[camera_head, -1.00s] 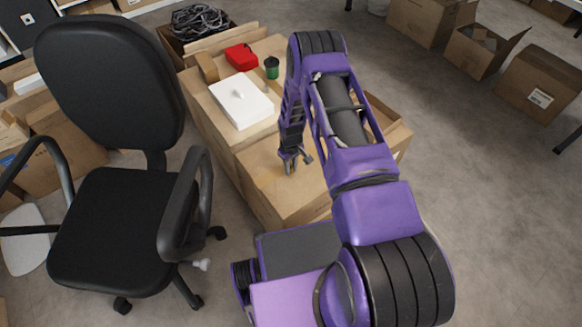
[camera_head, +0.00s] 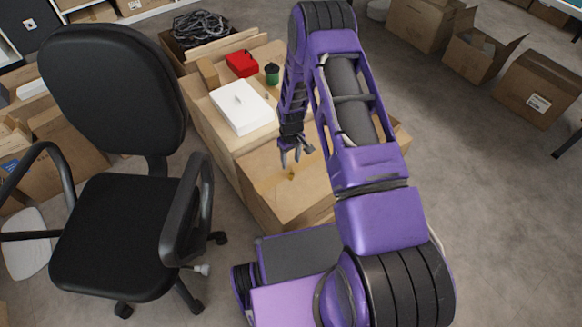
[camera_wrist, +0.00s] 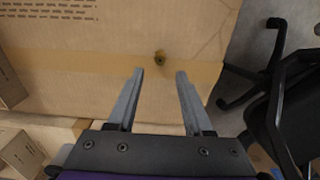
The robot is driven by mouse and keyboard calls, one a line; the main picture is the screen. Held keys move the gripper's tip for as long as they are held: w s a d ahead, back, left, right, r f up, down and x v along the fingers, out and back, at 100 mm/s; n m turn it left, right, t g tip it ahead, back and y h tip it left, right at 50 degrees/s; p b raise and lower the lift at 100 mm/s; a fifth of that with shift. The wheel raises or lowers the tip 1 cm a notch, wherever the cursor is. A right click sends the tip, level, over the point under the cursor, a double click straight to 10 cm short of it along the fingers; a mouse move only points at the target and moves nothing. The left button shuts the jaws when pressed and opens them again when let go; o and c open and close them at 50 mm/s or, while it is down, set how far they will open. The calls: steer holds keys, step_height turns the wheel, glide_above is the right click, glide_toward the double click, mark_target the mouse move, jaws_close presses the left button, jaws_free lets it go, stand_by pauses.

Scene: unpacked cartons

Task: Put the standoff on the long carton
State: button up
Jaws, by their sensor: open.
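The standoff (camera_head: 291,175) is a tiny brass-coloured piece on the bare brown top of the near carton (camera_head: 270,180), which I take to be the long carton. In the wrist view the standoff (camera_wrist: 160,58) shows from above with a dark centre, beside the edge of a tape strip on the carton top (camera_wrist: 95,95). My gripper (camera_head: 295,153) is above the carton. In the wrist view its two fingers (camera_wrist: 159,72) are apart with nothing between them, and the standoff lies just beyond their tips.
A white box (camera_head: 243,108), a red object (camera_head: 242,64) and a green cup (camera_head: 272,72) stand on the cartons farther back. A black office chair (camera_head: 115,150) is close on the left. Open cartons (camera_head: 540,85) stand at the far right, with clear floor before them.

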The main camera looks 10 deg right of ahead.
steer(key=shift+r, duration=2)
